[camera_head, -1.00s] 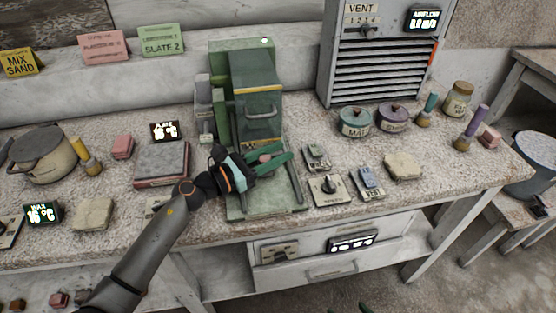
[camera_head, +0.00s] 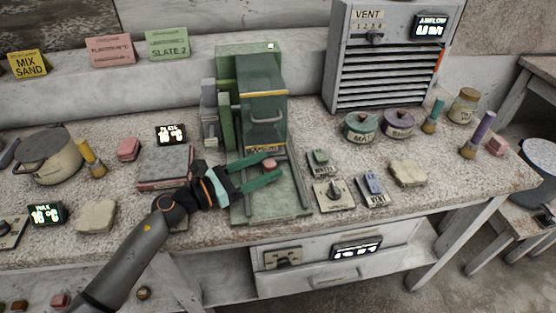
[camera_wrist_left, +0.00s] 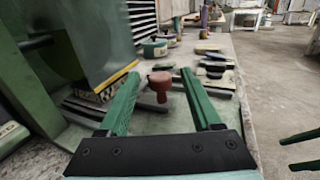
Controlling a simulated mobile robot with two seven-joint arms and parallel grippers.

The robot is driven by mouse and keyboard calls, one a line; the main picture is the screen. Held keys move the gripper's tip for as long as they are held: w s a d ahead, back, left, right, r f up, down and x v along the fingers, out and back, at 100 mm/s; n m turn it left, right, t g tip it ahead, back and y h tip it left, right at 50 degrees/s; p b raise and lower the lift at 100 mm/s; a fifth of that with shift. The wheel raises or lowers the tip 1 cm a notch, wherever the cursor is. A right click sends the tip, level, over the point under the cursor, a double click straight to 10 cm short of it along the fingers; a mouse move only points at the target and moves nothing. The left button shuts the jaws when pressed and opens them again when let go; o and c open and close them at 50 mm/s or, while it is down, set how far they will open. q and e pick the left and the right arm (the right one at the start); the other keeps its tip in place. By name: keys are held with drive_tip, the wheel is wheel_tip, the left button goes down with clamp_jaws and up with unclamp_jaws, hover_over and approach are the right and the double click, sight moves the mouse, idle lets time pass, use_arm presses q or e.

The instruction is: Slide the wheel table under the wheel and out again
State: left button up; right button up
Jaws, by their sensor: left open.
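A green grinding machine (camera_head: 262,95) stands at the back middle of the bench, its front guard and yellow edge hiding any wheel inside. In front of it lies a green bed with rails (camera_head: 262,207), which seems to carry the wheel table. A reddish knob (camera_head: 270,165) stands upright there; it also shows in the left wrist view (camera_wrist_left: 160,82). My left gripper (camera_head: 279,168) is open, its green fingers (camera_wrist_left: 160,75) on either side of the knob's line, with a gap to each. A green bar at the wrist view's right edge (camera_wrist_left: 300,137) may be my right gripper.
Right of the bed are a dial plate (camera_head: 333,194), small blue-grey devices (camera_head: 373,187) and a pale stone block (camera_head: 408,172). Left are a flat grey-red box (camera_head: 165,165) and a lidded pot (camera_head: 47,157). A vent unit (camera_head: 385,70) stands behind.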

use_arm(q)
drive_tip(key=b+v, duration=0.1)
drive_tip(key=v, duration=0.5)
drive_tip(key=shift+s+a+f, duration=0.1)
drive_tip(key=shift+s+a, duration=0.4)
drive_tip(key=shift+a, duration=0.05)
use_arm(e)
drive_tip(key=shift+w+a+f, duration=0.15)
drive_tip(key=shift+w+a, duration=0.15)
drive_tip(key=shift+a, duration=0.2)
